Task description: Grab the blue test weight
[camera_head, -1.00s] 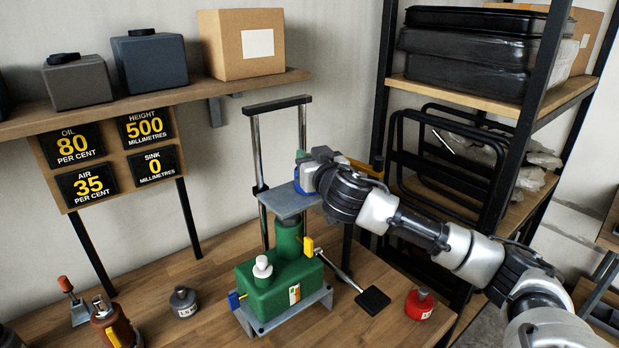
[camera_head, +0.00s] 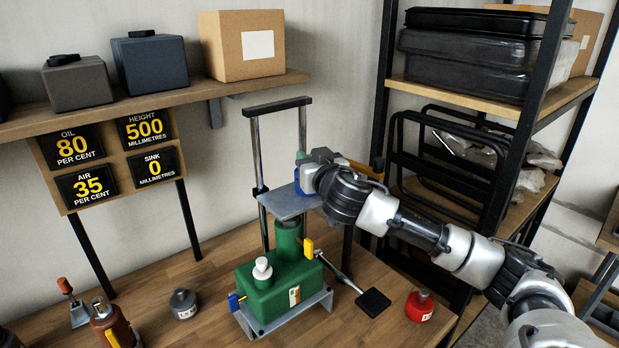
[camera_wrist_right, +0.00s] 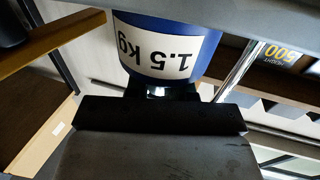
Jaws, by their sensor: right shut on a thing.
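The blue test weight (camera_wrist_right: 166,42) fills the top middle of the right wrist view. Its white label reads 1.5 kg and appears upside down. In the head view only a small blue part (camera_head: 302,188) shows, at the grey platform (camera_head: 284,203) on top of the green rig (camera_head: 275,290). My right gripper (camera_head: 306,172) is at the platform, its arm coming from the right. In the wrist view its dark fingers (camera_wrist_right: 158,93) are shut on the weight's narrow end. The head view does not show whether the weight touches the platform. My left gripper is not in view.
A red weight (camera_head: 420,305) and a grey weight (camera_head: 183,303) stand on the wooden bench. A shelf rack (camera_head: 520,115) stands close behind my right arm.

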